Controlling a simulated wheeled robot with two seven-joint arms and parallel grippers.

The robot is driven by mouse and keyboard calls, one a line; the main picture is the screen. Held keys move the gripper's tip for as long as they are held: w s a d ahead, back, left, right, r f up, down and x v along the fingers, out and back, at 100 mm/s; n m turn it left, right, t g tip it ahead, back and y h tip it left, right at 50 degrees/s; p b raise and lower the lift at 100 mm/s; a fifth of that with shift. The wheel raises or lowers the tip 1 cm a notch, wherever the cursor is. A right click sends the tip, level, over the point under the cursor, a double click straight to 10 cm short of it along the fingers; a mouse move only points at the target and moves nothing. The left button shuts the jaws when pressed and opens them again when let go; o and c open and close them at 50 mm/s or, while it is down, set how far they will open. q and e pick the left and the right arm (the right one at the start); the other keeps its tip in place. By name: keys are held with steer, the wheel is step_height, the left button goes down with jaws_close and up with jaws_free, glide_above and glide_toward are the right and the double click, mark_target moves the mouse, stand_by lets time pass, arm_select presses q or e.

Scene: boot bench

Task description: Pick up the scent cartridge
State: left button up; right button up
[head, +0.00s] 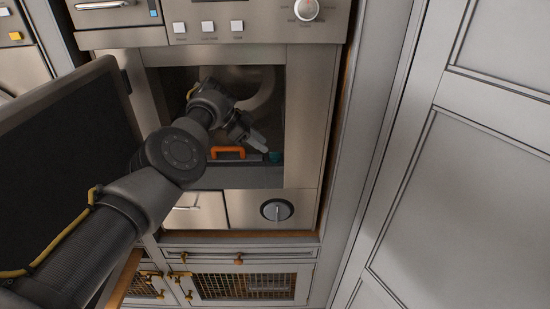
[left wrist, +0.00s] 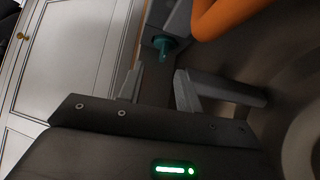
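A small teal piece (head: 274,156), which looks like the scent cartridge, sits low at the right side of the open cavity. It also shows in the left wrist view (left wrist: 165,46), at the end of a grey part. My left gripper (head: 258,143) reaches into the cavity, just above and left of the teal piece. In the left wrist view its two fingers (left wrist: 159,70) are apart with nothing between them, and the teal piece lies beyond their tips. My right gripper is not in view.
An orange handle (head: 228,152) stands left of the teal piece, close to my left gripper. A pale curved hose (head: 264,88) hangs inside the cavity. A dark open door panel (head: 60,150) stands at the left. A round knob (head: 277,210) is below the opening.

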mark_target(271, 153)
arm_select(q)
steer(key=shift+f, duration=0.15)
steer(key=shift+d, duration=0.1)
steer(key=shift+d+f+p, duration=0.2)
steer(key=shift+d+p, duration=0.1)
steer(key=shift+p, duration=0.2)
steer(key=x, duration=0.3)
steer(key=shift+w+f, duration=0.25)
steer(key=shift+w, duration=0.05)
steer(key=shift+d+f, duration=0.3)
steer(key=shift+d, duration=0.1)
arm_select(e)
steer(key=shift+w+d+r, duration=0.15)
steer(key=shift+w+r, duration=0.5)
arm_select(q)
steer(key=shift+c, duration=0.2)
jaws_close()
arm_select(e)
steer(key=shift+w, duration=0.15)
